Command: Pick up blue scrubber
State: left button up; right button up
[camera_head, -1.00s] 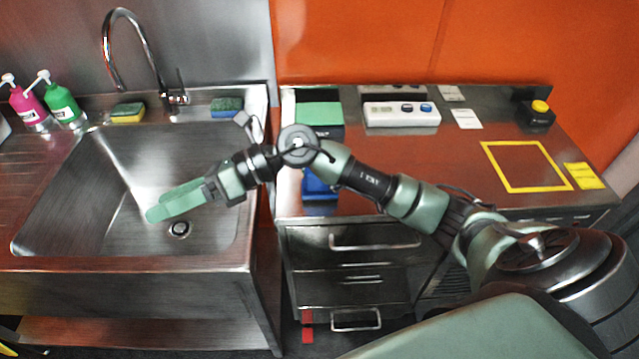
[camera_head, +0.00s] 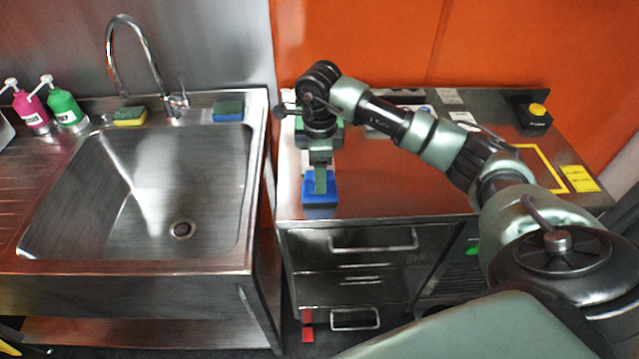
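A blue block (camera_head: 320,198) lies on the counter left of its middle, near the front edge; its back part is hidden by my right gripper. My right gripper (camera_head: 320,188) points down at this block, with its fingers over or against it; I cannot tell whether they touch. The fingers overlap from this angle, so their opening does not show. A second, blue and green scrubber (camera_head: 227,111) sits on the sink's back ledge at the right. My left gripper is out of view.
The sink (camera_head: 150,190) is empty, with a tall tap (camera_head: 140,50) behind it. A yellow-green sponge (camera_head: 130,116) and pink (camera_head: 31,110) and green (camera_head: 66,108) bottles stand along the back. A yellow-button box (camera_head: 534,115) is at the counter's back right.

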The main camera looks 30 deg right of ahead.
jog(key=shift+f, duration=1.35)
grip_shut()
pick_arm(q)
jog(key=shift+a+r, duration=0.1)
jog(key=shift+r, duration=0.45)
pick_arm(e)
jog(key=shift+r, duration=0.15)
